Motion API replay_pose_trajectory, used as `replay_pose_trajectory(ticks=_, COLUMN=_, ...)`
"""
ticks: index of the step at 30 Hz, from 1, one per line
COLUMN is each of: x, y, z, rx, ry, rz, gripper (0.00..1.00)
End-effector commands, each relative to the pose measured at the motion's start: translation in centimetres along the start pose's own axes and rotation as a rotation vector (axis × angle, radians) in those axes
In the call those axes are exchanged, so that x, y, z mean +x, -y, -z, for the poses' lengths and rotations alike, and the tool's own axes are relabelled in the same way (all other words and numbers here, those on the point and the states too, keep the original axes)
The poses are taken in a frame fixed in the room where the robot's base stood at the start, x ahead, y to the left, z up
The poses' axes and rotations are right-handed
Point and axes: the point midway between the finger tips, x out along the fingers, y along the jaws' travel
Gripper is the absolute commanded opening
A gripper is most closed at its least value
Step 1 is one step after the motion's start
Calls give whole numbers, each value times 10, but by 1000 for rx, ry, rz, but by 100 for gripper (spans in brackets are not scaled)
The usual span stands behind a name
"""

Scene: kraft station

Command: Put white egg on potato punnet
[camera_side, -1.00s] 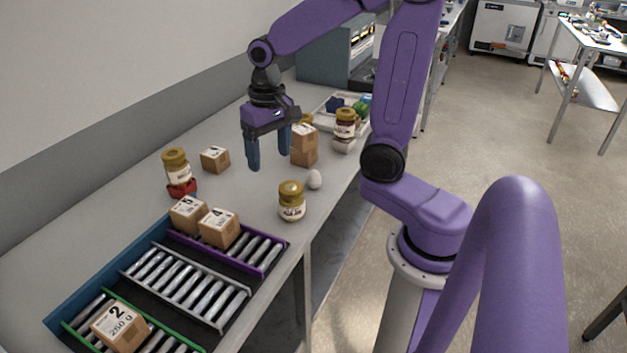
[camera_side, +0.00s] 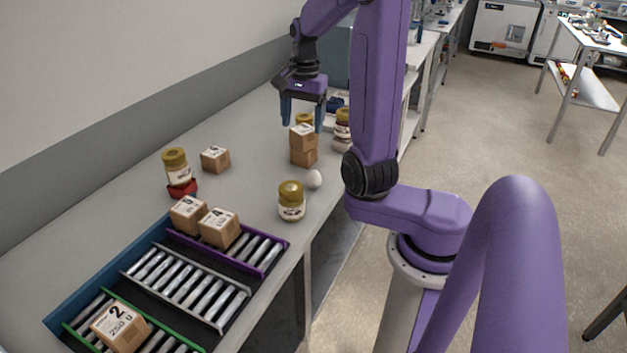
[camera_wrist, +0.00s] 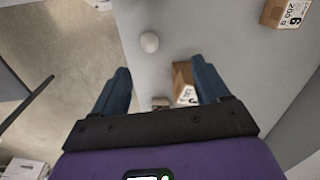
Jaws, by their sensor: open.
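A white egg (camera_side: 314,179) stands near the table's front edge, just right of a gold-lidded jar (camera_side: 291,201). It also shows in the wrist view (camera_wrist: 149,42), ahead of and between the fingers. My gripper (camera_side: 303,113) is open and empty, above the table behind the egg and near the stacked boxes. In the wrist view its two blue fingers (camera_wrist: 160,72) are spread wide, with part of a brown box (camera_wrist: 182,80) showing between them. I cannot pick out a potato punnet; the far table is partly hidden by my arm.
Two stacked boxes (camera_side: 303,145) stand behind the egg, with jars (camera_side: 342,130) close by. A single box (camera_side: 215,159) and a jar on a red stand (camera_side: 180,188) are at left. A blue roller rack (camera_side: 75,300) holding several boxes fills the near table.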

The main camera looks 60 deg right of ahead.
Motion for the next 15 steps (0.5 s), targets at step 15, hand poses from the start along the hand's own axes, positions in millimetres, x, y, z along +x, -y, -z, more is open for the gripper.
replay_pose_trajectory(ticks=15, x=22, y=-23, z=20, rx=200, ry=-1, rz=-2, gripper=75)
